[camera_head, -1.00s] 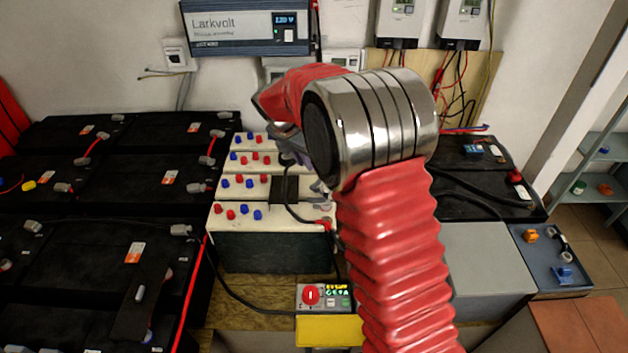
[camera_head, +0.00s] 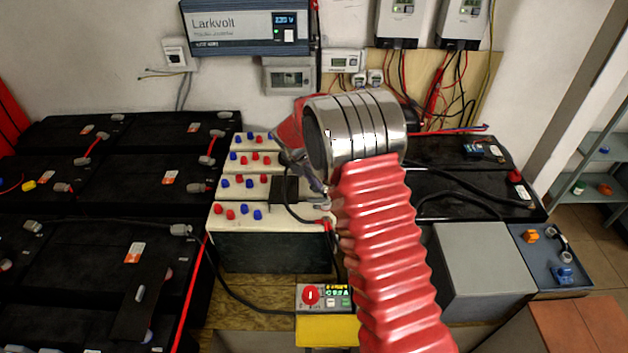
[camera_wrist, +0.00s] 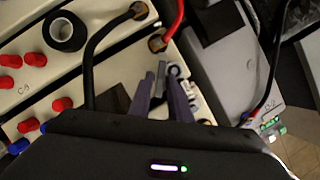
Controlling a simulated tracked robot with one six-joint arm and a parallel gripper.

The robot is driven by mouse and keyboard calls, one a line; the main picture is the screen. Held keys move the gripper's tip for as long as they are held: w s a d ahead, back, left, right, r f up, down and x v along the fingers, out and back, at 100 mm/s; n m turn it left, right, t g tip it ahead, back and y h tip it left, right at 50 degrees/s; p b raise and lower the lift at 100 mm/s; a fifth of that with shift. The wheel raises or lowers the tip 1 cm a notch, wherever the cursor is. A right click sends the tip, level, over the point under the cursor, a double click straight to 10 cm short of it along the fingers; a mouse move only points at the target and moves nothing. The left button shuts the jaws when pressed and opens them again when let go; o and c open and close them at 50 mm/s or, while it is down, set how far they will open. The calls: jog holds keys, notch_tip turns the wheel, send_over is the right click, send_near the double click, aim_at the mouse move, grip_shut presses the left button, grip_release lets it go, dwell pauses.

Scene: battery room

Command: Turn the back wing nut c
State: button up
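My gripper (camera_wrist: 162,92) shows in the wrist view as two purple-grey fingers, apart, over the edge of a cream battery top. A narrow grey upright piece (camera_wrist: 161,72) stands between the fingertips; it may be a wing nut, but I cannot tell which one. Contact with the fingers is not clear. Pale rings lie just right of the fingers. In the head view my gripper (camera_head: 318,186) is at the right end of the cream batteries (camera_head: 275,238), partly hidden by my wrist. No letter marks wing nut c clearly.
Red and blue caps (camera_head: 238,212) stand on the cream batteries. A black cable and a red cable (camera_wrist: 174,20) rise near the fingers, with a roll of black tape (camera_wrist: 64,31) to the left. A grey box (camera_head: 480,265) and blue tray (camera_head: 552,262) are at right.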

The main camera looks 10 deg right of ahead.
jog(key=shift+c, duration=0.5)
grip_shut()
jog(key=shift+a+m, duration=0.1)
jog(key=shift+m, duration=0.3)
jog(key=m, duration=0.1)
jog(key=m+g, duration=0.1)
jog(key=m, duration=0.2)
jog(key=shift+w+a+g+h, duration=0.1)
jog(key=shift+w+g+h, duration=0.2)
jog(key=shift+h, duration=0.1)
jog(key=m, duration=0.2)
jog(key=m+g, duration=0.2)
jog(key=m, duration=0.1)
jog(key=shift+w+m, duration=0.25)
jog(key=shift+m, duration=0.05)
jog(key=shift+o, duration=0.5)
grip_release()
